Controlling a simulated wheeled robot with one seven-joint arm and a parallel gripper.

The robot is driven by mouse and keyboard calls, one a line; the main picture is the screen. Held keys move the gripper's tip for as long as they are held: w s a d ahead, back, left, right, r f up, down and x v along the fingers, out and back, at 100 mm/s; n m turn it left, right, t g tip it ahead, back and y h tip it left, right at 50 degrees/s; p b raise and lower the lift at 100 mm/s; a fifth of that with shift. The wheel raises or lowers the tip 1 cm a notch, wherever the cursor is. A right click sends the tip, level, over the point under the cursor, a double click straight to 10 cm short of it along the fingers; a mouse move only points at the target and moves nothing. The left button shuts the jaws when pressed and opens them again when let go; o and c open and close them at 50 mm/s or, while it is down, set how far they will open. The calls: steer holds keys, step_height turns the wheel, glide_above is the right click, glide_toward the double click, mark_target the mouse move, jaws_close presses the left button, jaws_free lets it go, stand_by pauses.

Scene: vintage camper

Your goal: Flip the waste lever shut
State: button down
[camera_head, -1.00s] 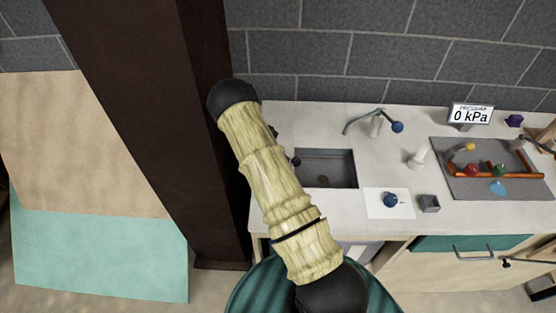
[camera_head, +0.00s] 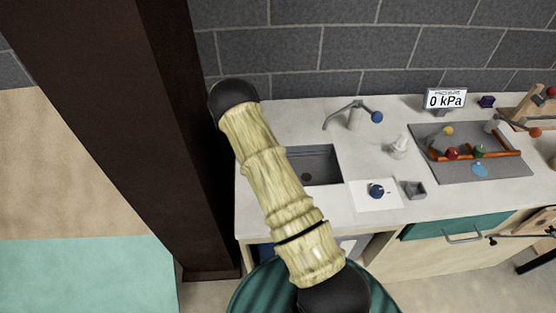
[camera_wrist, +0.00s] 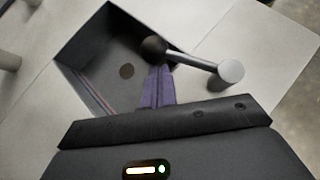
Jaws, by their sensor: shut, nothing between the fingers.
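In the wrist view a lever (camera_wrist: 192,58) has a thin metal rod with a dark ball at one end and a pale round end piece (camera_wrist: 230,72) over the counter. The dark ball (camera_wrist: 154,47) hangs over the sink's edge. My gripper (camera_wrist: 158,72) has its purple fingers shut and empty, just below the ball and rod; whether they touch is unclear. The sink (camera_wrist: 95,55) has a round drain (camera_wrist: 127,71) in its floor. In the head view the sink (camera_head: 320,165) is partly covered by my arm, which hides the lever and the fingers.
A dark post (camera_head: 160,120) stands close left of my arm. On the counter (camera_head: 290,118) are a tap (camera_head: 352,112), a blue knob on a white card (camera_head: 376,190), a small grey box (camera_head: 414,189), a "0 kPa" display (camera_head: 445,101) and a grey tray (camera_head: 490,173) with small objects.

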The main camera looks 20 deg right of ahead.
stand_by(0.5)
steer(key=b+v, duration=0.3)
steer(key=v, duration=0.9)
steer(key=shift+w+f+b, duration=0.15)
steer(key=shift+w+b, duration=0.15)
steer(key=shift+b, duration=0.1)
steer(key=shift+s, duration=0.1)
steer(key=shift+s+d, duration=0.1)
